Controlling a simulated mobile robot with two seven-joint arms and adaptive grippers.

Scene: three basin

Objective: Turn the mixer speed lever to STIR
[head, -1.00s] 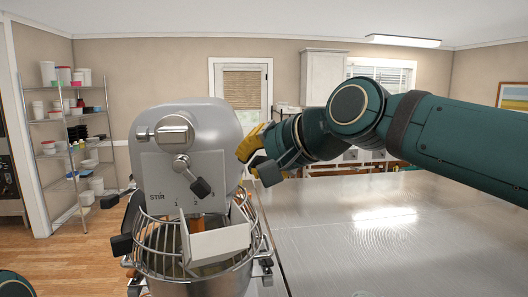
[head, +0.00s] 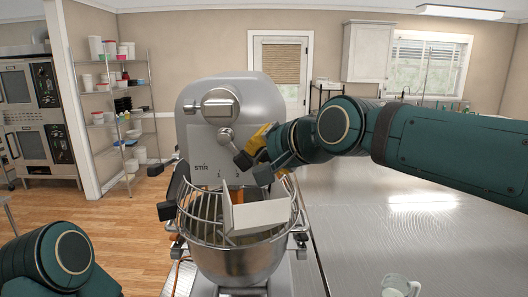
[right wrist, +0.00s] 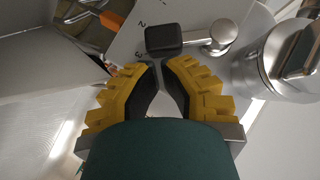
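The grey mixer (head: 190,125) stands left of the middle in the head view. Its speed lever, with a metal pivot and a black knob (head: 243,160), points down and right, away from the STIR mark (head: 201,168). In the right wrist view the knob (right wrist: 163,40) is beside the 2 and 3 marks. My right gripper (head: 247,147), with yellow fingers, is at the knob's right side in the head view. In the right wrist view its fingertips (right wrist: 161,66) are together, just below the knob, with nothing seen between them. Contact cannot be told. My left gripper is out of view.
A wire guard (head: 190,210) and a white chute (head: 258,214) sit over the mixer's bowl (head: 240,262), below the lever. A metal table (head: 380,240) extends right, with a glass jug (head: 398,285) at its front. Shelves (head: 120,110) and ovens (head: 40,150) stand at the left.

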